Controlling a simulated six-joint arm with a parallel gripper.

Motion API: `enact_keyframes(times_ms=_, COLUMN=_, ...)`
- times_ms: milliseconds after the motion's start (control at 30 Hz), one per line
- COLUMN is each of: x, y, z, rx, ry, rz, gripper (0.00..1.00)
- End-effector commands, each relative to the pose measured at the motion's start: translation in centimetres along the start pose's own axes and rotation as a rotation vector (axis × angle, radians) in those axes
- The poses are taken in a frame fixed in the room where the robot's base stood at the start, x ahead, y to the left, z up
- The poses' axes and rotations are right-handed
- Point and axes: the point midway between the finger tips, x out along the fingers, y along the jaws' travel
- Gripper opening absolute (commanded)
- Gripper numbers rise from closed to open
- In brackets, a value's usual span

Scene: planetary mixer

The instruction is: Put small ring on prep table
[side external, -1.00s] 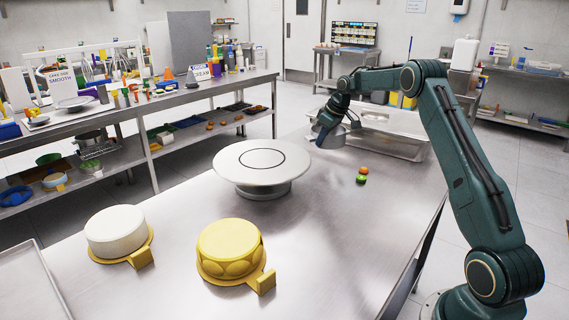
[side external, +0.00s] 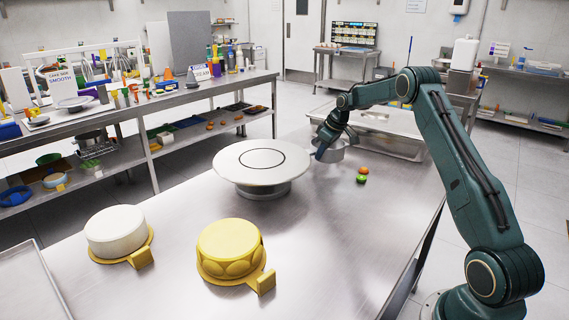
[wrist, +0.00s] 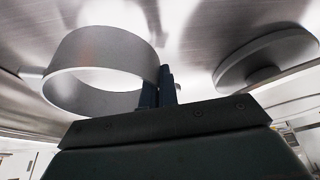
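The small ring (side external: 338,150) is a plain grey metal band, open through the middle. It is just right of the cake turntable in the side view and fills the upper left of the wrist view (wrist: 105,62). My gripper (side external: 321,153) is at the ring's left edge. In the wrist view its two dark fingers (wrist: 158,88) stand on either side of the ring's wall, shut on it. I cannot tell whether the ring's lower edge touches the steel prep table (side external: 330,225) or hangs slightly above it.
The turntable (side external: 232,162) is close left of the ring. A large metal tray (side external: 405,148) is behind it. A white cake (side external: 115,232) and a yellow cake (side external: 230,250) sit in front. The table's front right is clear.

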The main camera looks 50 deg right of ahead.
Motion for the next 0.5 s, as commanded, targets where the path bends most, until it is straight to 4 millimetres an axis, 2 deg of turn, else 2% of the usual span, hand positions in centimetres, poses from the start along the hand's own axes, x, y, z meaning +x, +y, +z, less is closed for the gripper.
enact_keyframes(times_ms=200, x=2.3, y=0.0, z=0.9, rx=0.000, ry=0.000, rz=0.000, gripper=0.00)
enact_keyframes(times_ms=500, x=2.6, y=0.0, z=1.1, rx=0.000, ry=0.002, rz=0.002, gripper=0.00)
